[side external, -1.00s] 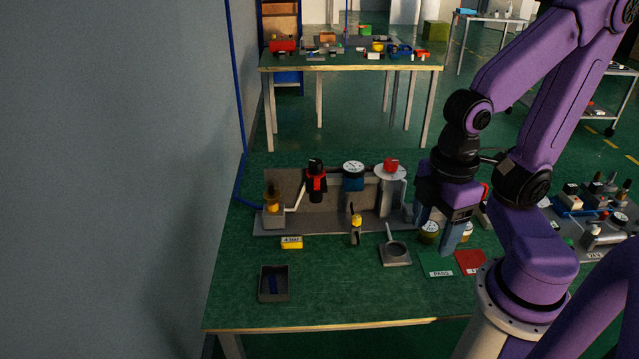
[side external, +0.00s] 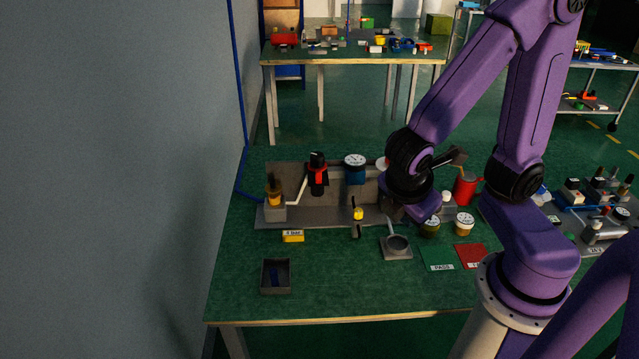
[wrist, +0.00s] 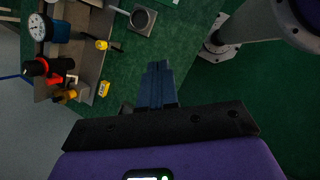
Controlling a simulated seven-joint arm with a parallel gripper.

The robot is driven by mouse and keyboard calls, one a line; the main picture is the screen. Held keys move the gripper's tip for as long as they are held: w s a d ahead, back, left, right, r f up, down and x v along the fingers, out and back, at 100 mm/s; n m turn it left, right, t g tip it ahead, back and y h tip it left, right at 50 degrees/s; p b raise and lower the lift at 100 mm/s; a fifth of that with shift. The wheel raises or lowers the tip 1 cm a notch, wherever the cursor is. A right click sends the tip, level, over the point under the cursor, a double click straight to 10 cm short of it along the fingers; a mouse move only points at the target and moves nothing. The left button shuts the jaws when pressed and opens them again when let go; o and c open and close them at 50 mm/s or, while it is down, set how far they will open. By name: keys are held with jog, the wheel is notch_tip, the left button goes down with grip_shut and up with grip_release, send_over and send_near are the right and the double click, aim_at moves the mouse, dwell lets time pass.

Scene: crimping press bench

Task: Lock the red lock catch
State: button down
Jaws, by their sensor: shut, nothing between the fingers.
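The red catch (side external: 318,178) is on the black regulator (side external: 316,159) at the back of the bench, left of a blue gauge. The regulator shows in the wrist view (wrist: 36,67) at left, with red (wrist: 53,79) beside it; I cannot tell the catch's lock position. My gripper (wrist: 157,66) has its two blue-grey fingers together, empty, to the right of the regulator and apart from it in the wrist view. In the side view my arm hides the fingers.
A blue gauge (side external: 355,174) and a brass-coloured fitting (side external: 273,193) flank the regulator. A yellow-topped lever (side external: 358,214), a yellow block (side external: 293,236), a ring fixture (side external: 397,247) and a grey tray (side external: 264,278) stand in front. The front green bench top (side external: 340,295) is clear.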

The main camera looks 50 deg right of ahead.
aim_at(319, 176)
jog(key=w+a+f+n+t+h, duration=0.3)
jog(key=w+f+n+t, duration=0.1)
jog(key=w, duration=0.3)
jog(key=w+a+f+n+t+h, duration=0.3)
jog(key=w+f+n+t+h, duration=0.1)
jog(key=w+n+t, duration=0.3)
jog(key=shift+w+n+t+h, duration=0.3)
jog(key=shift+w, duration=0.2)
jog(key=x, duration=1.4)
jog(key=shift+d, duration=0.15)
